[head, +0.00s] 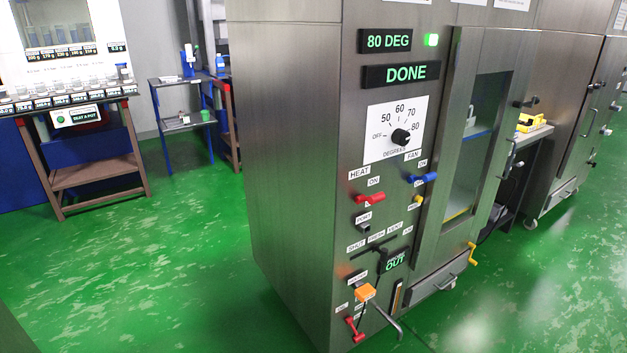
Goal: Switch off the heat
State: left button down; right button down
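The red heat lever (370,199) is on the front panel of the steel cabinet (290,150), under the HEAT label (359,173). An ON label shows just above it, and a label below it is partly covered. The lever lies roughly level; I cannot tell for sure which setting it is at. The display (389,41) above reads 80 DEG, the one under it (401,75) reads DONE, and a green lamp (431,40) is lit. The degrees dial (401,137) is between them and the lever. Neither of my grippers is in view.
A blue fan lever (424,177) is close to the right of the heat lever. Below are a black port knob (363,227), a slider, an orange handle (365,292) and a red lever (354,328). The glazed door (475,140) is at right. Green floor at left is clear.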

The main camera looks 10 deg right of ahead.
aim_at(379, 197)
jog(key=z, duration=0.2)
jog(key=i, duration=1)
jog(key=z, duration=0.9)
